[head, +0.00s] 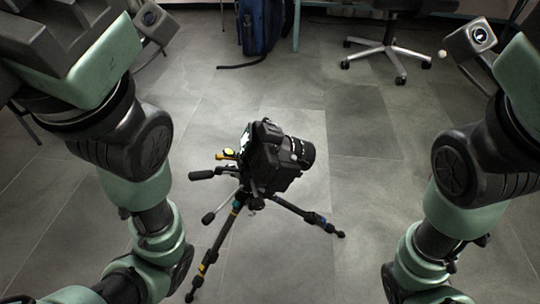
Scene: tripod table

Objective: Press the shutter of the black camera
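The black camera (272,163) is mounted on a tripod (285,203) in the middle of the head view. Its lens points to the right, and its back, with a bright patch, faces left. The shutter button is too small to make out on the camera's top. The tripod's legs are spread on the floor, and a handle sticks out to the left. My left arm comes down on the left and my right arm on the right, both apart from the camera. Both grippers are outside the picture.
The grey tiled floor (350,190) is open around the tripod. A blue backpack (260,25) stands at the back, next to a table leg. A wheeled chair base (388,48) is at the back right.

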